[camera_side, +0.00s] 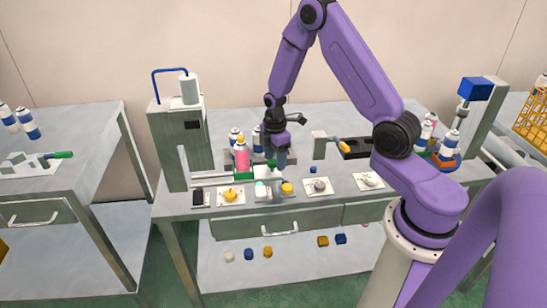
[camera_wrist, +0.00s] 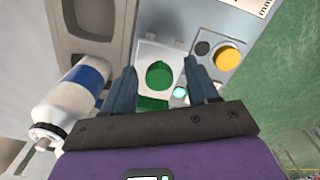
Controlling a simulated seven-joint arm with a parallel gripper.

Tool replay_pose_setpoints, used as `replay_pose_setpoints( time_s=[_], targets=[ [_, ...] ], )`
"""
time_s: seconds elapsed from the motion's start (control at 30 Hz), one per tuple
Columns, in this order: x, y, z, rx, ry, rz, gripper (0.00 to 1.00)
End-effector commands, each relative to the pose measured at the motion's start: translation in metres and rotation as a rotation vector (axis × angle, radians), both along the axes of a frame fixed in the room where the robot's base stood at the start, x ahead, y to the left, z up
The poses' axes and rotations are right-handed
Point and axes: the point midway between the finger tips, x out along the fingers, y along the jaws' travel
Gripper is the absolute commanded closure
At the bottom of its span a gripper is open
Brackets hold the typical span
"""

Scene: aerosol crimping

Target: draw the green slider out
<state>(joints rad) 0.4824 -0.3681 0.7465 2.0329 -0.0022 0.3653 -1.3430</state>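In the wrist view a green round part (camera_wrist: 159,75) sits on a white plate (camera_wrist: 151,51), with a second green piece (camera_wrist: 153,103) just below it. I take these to be the green slider, but cannot tell if they are one part. My gripper (camera_wrist: 161,84) is open, its two blue-grey fingers on either side of the green part with gaps visible; contact is not seen. In the side view my gripper (camera_side: 281,163) points down over the middle of the bench, and a small patch of green (camera_side: 271,163) shows beside its fingers.
A white can with a blue band (camera_wrist: 75,95) lies left of the fingers in the wrist view. A yellow button (camera_wrist: 228,57) and a lit cyan button (camera_wrist: 180,92) are to the right. In the side view a pink can (camera_side: 242,160) stands left of my gripper.

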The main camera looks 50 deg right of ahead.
Motion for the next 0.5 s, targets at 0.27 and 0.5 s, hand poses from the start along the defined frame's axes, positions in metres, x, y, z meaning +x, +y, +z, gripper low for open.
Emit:
replay_pose_setpoints(
  time_s=[0.27,0.5],
  targets=[
    [0.002,0.002,0.005,0.000,-0.005,0.002,0.41],
    [0.003,0.002,0.038,-0.001,-0.008,0.002,0.41]
  ],
)
